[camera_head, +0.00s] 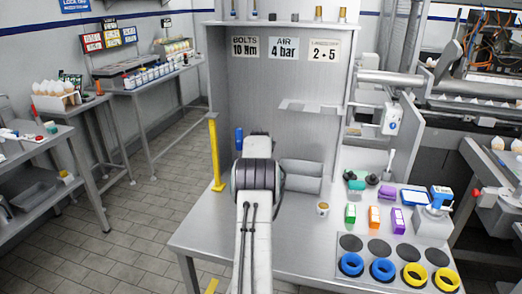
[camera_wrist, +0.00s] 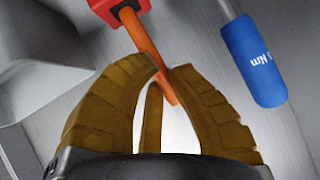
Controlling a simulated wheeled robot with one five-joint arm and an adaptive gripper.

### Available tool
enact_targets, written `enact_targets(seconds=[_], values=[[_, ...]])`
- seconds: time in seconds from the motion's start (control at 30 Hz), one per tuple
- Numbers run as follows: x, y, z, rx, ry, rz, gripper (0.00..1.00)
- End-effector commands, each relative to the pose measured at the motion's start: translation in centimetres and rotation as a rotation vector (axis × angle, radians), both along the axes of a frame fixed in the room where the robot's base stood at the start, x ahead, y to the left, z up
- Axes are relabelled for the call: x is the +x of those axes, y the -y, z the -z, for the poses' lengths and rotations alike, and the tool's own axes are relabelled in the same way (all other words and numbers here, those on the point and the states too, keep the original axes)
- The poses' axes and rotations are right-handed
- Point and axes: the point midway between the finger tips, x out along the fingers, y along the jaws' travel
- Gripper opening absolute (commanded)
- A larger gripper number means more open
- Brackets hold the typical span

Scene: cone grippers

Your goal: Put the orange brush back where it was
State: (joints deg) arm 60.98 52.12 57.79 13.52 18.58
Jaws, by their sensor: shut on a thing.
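In the wrist view, my gripper (camera_wrist: 168,74) has its brown ribbed fingers closed around the lower part of an orange handle, which I take to be the orange brush (camera_wrist: 146,42). The handle slants up and left to a red block (camera_wrist: 118,8) at the top edge. I cannot tell whether this block is part of the brush or a holder on the wall. No bristles show. In the head view, my arm stands in front of the grey back panel and hides the gripper and the brush.
A blue-handled tool (camera_wrist: 254,60) hangs close to the right of my gripper; a blue handle shows in the head view (camera_head: 239,138). A yellow post (camera_head: 215,155) stands left. Blue rings (camera_head: 382,270), yellow rings (camera_head: 414,274) and a small cup (camera_head: 323,208) stand on the right bench.

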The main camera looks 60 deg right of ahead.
Motion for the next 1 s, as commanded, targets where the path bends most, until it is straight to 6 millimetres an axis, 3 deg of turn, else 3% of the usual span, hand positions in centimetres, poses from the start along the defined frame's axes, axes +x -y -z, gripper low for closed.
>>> enact_targets(seconds=[0.23,0.63,1.0], values=[[0.0,0.0,0.0,0.0,0.0,0.0,0.36],[-0.1,-0.1,-0.4,-0.001,0.0,0.0,0.36],[-1.8,-3.1,-2.2,-0.003,0.002,0.0,0.36]])
